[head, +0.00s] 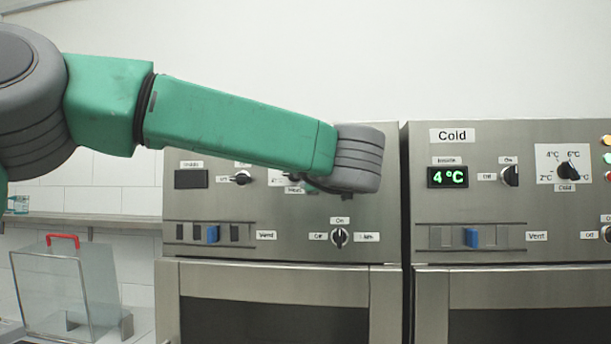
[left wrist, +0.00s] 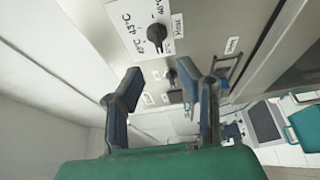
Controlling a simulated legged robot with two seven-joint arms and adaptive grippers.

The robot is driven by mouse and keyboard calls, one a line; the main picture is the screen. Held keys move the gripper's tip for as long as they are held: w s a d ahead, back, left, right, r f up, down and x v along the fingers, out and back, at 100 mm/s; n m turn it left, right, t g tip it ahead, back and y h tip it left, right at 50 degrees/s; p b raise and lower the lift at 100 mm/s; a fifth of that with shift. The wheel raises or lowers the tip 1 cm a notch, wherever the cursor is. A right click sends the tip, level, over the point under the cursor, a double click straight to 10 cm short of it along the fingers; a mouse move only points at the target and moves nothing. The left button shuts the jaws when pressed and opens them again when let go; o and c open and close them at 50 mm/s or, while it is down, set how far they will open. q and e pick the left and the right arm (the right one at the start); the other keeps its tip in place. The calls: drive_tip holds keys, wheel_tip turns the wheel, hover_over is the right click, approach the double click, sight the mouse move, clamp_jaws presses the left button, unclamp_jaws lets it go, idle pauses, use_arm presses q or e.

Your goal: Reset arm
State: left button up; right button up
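My left arm, green with grey joints, comes in from the left in the head view and reaches across the front of the left machine (head: 290,272). Its grey end joint (head: 360,160) covers part of that machine's control panel, and the fingers cannot be made out there. In the left wrist view my left gripper (left wrist: 163,85) is open, its two dark fingers wide apart with nothing between them. Beyond the fingers is the panel with a black temperature knob (left wrist: 157,33) and a smaller knob (left wrist: 170,77). I see no touching contact. My right gripper is not in view.
The cold machine (head: 510,282), its display (head: 447,177) reading 4 °C, stands to the right. A clear box with a red handle (head: 62,239) stands at lower left. The left machine's blue slider (head: 213,234) and lower knob (head: 340,238) show below my arm.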

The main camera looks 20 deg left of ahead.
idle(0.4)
use_arm(q)
drive_tip(key=w+d+f+m+h+b, duration=0.2)
drive_tip(key=f+m, duration=0.5)
drive_tip(key=f, duration=1.2)
drive_tip(key=d+f+m+h+b, duration=0.15)
drive_tip(key=f+m+h, duration=0.35)
drive_tip(key=f, duration=1.3)
drive_tip(key=s+f+m+g+h, duration=0.15)
drive_tip(key=s+f+m, duration=0.3)
drive_tip(key=f, duration=0.65)
drive_tip(key=s+f+m+g+h, duration=0.1)
drive_tip(key=s+f+m+g, duration=0.15)
drive_tip(key=s+f, duration=0.65)
drive_tip(key=s+a+f+m+g+b, duration=0.1)
drive_tip(key=s+a+f+m+g, duration=0.1)
drive_tip(key=s+f, duration=0.5)
drive_tip(key=s+a+f+m+g+b, duration=0.1)
drive_tip(key=s+a+f+m+g, duration=0.1)
drive_tip(key=s+f, duration=0.5)
drive_tip(key=s+a+f+m+g+b, duration=0.1)
drive_tip(key=s+a+f+m+g, duration=0.2)
drive_tip(key=s, duration=1.4)
wheel_tip(320, 180, down, 4)
drive_tip(key=a+g+h, duration=0.1)
drive_tip(key=g, duration=0.1)
drive_tip(key=shift+a+g, duration=0.35)
drive_tip(key=shift+g, duration=0.05)
drive_tip(key=shift+w+f, duration=0.1)
drive_tip(key=shift+w, duration=0.05)
